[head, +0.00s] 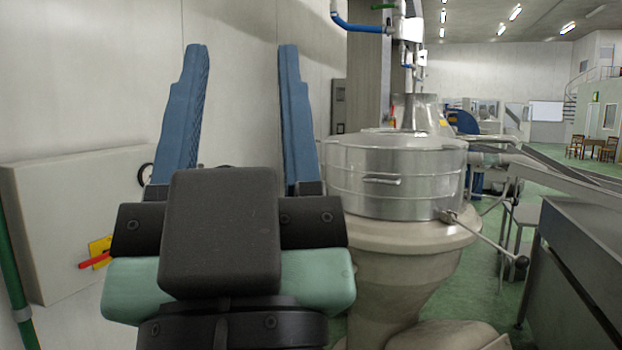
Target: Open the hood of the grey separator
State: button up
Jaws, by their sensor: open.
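The separator (400,250) stands right of centre in the head view, with a grey-beige body that narrows below a wide collar. Its hood (415,192) is a round silvery metal drum on top, and it looks closed. A small bar handle (381,180) is on the hood's front. A lever with a dark ball knob (521,262) sticks out at the right from a clamp (448,216) at the hood's lower edge. My gripper (242,58) is open, its two blue fingers pointing up and apart, with nothing between them. It is left of the hood and appears nearer the camera.
A beige wall cabinet (80,215) with a red and yellow switch is at the left, beside a green pipe (12,265). Pipes with a blue section (355,24) hang above the separator. A grey metal bench or trough (585,260) stands at the right. Green floor shows between.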

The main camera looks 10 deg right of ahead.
aim_at(387, 174)
jog(key=i+l, duration=0.5)
jog(key=i, duration=0.25)
jog(key=i+l+u, duration=0.1)
jog(key=i+l, duration=0.4)
jog(key=i, duration=0.25)
jog(key=i+l, duration=0.55)
jog(key=i, duration=0.2)
